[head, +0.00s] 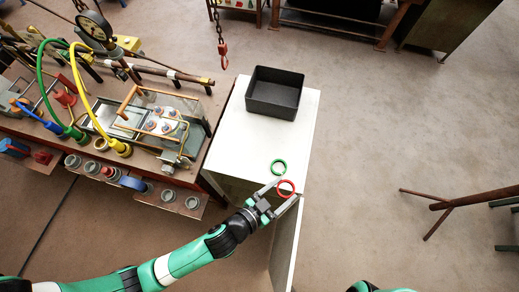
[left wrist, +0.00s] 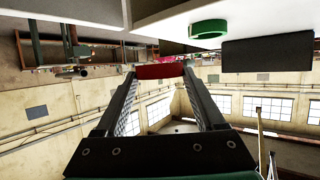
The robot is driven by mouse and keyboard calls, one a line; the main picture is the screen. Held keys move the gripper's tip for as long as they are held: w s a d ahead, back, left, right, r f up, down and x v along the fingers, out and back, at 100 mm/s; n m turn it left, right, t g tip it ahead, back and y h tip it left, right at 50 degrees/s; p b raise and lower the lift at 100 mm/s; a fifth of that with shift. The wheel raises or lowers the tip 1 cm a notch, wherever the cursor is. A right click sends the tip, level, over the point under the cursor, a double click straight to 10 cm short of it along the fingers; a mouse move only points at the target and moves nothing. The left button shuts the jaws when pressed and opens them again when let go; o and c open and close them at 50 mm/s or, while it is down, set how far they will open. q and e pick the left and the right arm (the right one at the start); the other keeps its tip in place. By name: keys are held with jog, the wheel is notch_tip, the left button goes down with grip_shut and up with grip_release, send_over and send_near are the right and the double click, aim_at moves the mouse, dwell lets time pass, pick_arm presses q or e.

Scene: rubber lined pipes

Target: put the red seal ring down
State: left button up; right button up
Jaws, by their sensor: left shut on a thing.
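The red seal ring (head: 286,181) is held between the fingertips of my left gripper (head: 282,191), near the front edge of the white table (head: 240,158). In the left wrist view the red ring (left wrist: 160,71) spans between the two fingertips of the left gripper (left wrist: 160,80). Whether the ring touches the table top is hard to tell. A green ring (head: 279,167) lies on the white table just beyond the red one; it also shows in the left wrist view (left wrist: 208,29). My right gripper is not in view.
A black open bin (head: 274,93) stands at the back of the white table. A hook (head: 223,54) hangs above. The white table's middle is clear.

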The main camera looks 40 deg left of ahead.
pick_arm(q)
jog(key=s+f+m+g+h+b, duration=0.1)
jog(key=s+f+m+h+b, duration=0.25)
jog(key=f+b, duration=0.55)
jog(key=w+a+f+n+y+b, duration=0.2)
jog(key=a+f+b, duration=0.4)
jog(key=a, duration=0.1)
jog(key=w+a+f+n+t+y+b, duration=0.1)
jog(key=w+a+f+n+y+b, duration=0.2)
jog(key=a+f+b, duration=0.3)
jog(key=w+a+f+n+y+b, duration=0.2)
jog(key=w+a+f+y+b, duration=0.1)
jog(key=a+f+b, duration=0.3)
jog(key=shift+a+f+b, duration=0.15)
jog(key=shift+a+b, duration=0.9)
jog(key=shift+a, duration=0.1)
jog(key=f+b, duration=0.3)
jog(key=f, duration=0.1)
jog(key=shift+w+a, duration=0.1)
jog(key=shift+a, duration=0.25)
jog(key=shift+r, duration=0.1)
jog(key=o, duration=1.3)
